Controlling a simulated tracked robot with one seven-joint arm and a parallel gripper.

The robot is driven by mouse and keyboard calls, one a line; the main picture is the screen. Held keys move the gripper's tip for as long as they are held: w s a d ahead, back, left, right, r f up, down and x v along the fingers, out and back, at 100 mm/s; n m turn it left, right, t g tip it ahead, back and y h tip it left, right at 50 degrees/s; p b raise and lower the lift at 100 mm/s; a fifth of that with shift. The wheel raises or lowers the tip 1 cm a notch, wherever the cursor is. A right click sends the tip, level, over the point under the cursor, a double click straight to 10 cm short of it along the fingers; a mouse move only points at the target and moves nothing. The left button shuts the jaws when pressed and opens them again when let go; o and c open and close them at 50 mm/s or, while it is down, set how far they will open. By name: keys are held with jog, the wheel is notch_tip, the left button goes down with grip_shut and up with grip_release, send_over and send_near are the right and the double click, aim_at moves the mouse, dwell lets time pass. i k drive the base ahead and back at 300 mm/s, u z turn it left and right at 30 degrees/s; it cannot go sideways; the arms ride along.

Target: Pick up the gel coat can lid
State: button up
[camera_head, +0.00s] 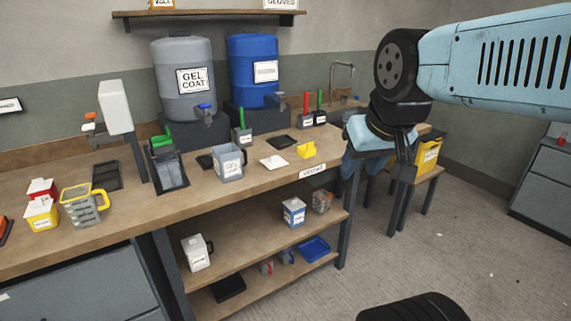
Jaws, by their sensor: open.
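I cannot tell for sure which thing is the gel coat can lid. A small white flat piece (273,162) lies on the workbench, right of a grey labelled can (229,162) with a handle. Two dark flat pieces also lie there, one left of the can (205,161) and one behind the white piece (282,141). A large grey barrel (183,80) labelled GEL COAT stands at the back. My gripper (385,165) is open and empty, pointing down at the bench's right end, to the right of these things.
The workbench (130,218) also holds a blue barrel (254,72), a yellow block-like piece (306,150), a yellow-handled jug (82,205) and several tools. A lower shelf (262,238) carries containers. A yellow box (427,155) stands on a side table. The floor in front is mostly clear.

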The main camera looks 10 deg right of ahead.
aim_at(273, 162)
jog(key=u, duration=0.15)
jog(key=i, duration=0.9)
jog(key=z, duration=0.05)
